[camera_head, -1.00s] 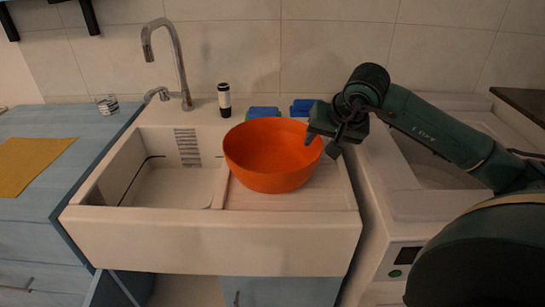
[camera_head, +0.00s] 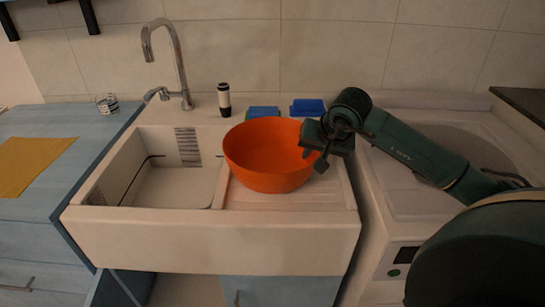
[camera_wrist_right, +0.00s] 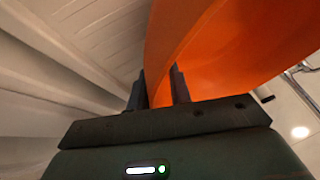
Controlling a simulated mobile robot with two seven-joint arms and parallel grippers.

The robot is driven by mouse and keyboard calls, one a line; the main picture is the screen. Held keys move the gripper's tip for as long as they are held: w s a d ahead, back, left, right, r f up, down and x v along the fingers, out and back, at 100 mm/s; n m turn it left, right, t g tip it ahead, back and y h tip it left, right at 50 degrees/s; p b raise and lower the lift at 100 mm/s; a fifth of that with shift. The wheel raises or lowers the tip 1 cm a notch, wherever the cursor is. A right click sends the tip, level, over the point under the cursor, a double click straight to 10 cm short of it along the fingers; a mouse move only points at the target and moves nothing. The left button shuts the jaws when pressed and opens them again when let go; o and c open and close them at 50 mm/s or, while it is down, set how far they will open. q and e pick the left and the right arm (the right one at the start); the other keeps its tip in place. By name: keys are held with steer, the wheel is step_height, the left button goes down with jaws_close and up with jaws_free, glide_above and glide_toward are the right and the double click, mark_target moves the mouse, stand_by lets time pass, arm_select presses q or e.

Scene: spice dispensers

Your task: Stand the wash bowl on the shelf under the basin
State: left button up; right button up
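The orange wash bowl (camera_head: 265,170) stands upright on the ribbed drainboard at the right of the white basin (camera_head: 210,240). My right gripper (camera_head: 315,155) is at the bowl's right rim, with its fingers apart. In the right wrist view, the bowl wall (camera_wrist_right: 230,45) passes between the two fingers (camera_wrist_right: 159,90); a firm hold does not show. My left gripper is out of view.
A tall tap (camera_head: 178,60) and a black-and-white bottle (camera_head: 224,99) stand behind the basin. Blue sponges (camera_head: 308,107) lie behind the bowl. A white machine (camera_head: 410,190) stands close on the right. A blue counter (camera_head: 70,130) with a yellow mat (camera_head: 30,165) is at left.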

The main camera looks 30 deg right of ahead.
jaws_close()
steer(key=shift+r, duration=0.1)
